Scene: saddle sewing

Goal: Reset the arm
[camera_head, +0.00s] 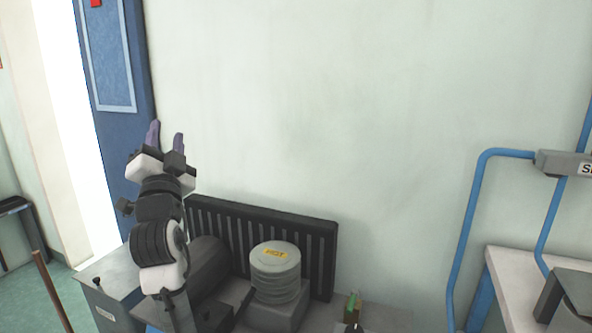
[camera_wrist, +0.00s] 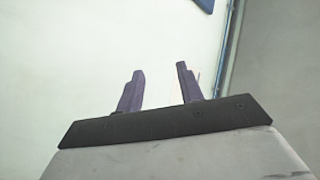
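My gripper (camera_head: 166,136) is at the left in the head view, raised with its two purple fingers pointing up. The fingers stand apart with nothing between them. In the wrist view my gripper (camera_wrist: 160,85) also shows open and empty, with a pale wall behind it. My white and black arm reaches up from the bottom edge of the head view, in front of the grey machine.
A grey machine with a round ribbed cap labelled HOT (camera_head: 276,272) stands below right of my gripper, before a black slatted rack (camera_head: 318,250). A blue door (camera_head: 118,120) is behind at left. Blue pipes (camera_head: 466,230) and a white table (camera_head: 510,270) are at right. The wall's middle is bare.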

